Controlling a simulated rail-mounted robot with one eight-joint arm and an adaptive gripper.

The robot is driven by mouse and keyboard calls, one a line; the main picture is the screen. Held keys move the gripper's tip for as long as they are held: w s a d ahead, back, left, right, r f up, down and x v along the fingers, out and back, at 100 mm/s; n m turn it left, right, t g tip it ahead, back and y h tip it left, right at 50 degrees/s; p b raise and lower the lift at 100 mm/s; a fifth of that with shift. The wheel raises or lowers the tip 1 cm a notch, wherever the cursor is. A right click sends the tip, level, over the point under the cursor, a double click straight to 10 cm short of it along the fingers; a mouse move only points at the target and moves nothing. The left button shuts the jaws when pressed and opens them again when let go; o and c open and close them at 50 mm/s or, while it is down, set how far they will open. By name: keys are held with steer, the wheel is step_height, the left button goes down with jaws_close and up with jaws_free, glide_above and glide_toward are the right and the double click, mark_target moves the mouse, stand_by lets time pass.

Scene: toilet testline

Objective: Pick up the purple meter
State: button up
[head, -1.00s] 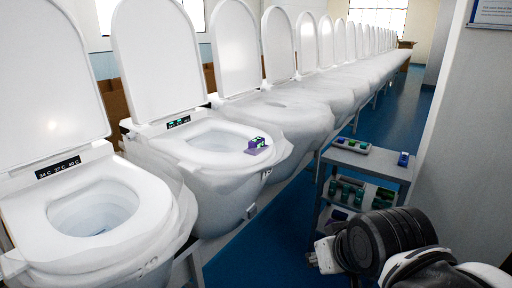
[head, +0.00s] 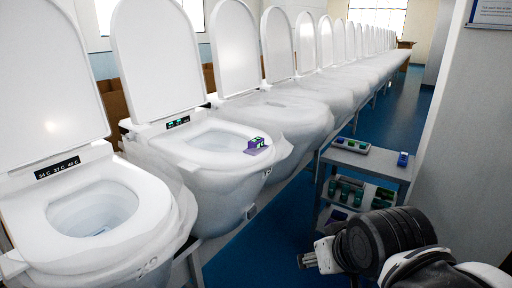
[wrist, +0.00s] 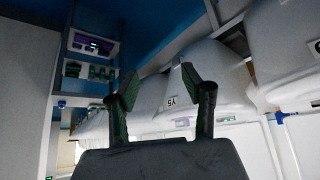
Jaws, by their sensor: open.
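The purple meter (head: 256,146), a small purple block with a green part on top, sits on the right front rim of the second toilet's seat (head: 215,140).
A grey cart (head: 367,169) with a tray (head: 350,147), a blue item (head: 403,159) and green items below stands at right. A purple-and-green item (wrist: 92,43) shows on its shelf in the wrist view. Open toilets (head: 95,210) line the left. Blue floor (head: 265,235) lies between.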

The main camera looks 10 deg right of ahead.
steer(key=shift+o, duration=0.2)
steer(key=w+r+m+g+p, duration=0.2)
steer(key=w+r+p, duration=0.3)
steer(key=w+r, duration=0.65)
steer(key=w+a+r+m+p, duration=0.15)
steer(key=w+r+p, duration=0.25)
steer(key=w+r, duration=0.55)
steer(key=m+g+h+p, duration=0.1)
steer(key=m+g+p, duration=0.4)
steer(key=p, duration=0.5)
glide_above(256, 140)
steer(key=shift+m+t, duration=0.25)
steer(key=shift+t, duration=0.15)
step_height(256, 140, down, 12)
steer(key=shift+d, duration=0.1)
steer(key=shift+w+f+p, duration=0.2)
steer(key=shift+f+p, duration=0.35)
steer(key=shift+f, duration=2.1)
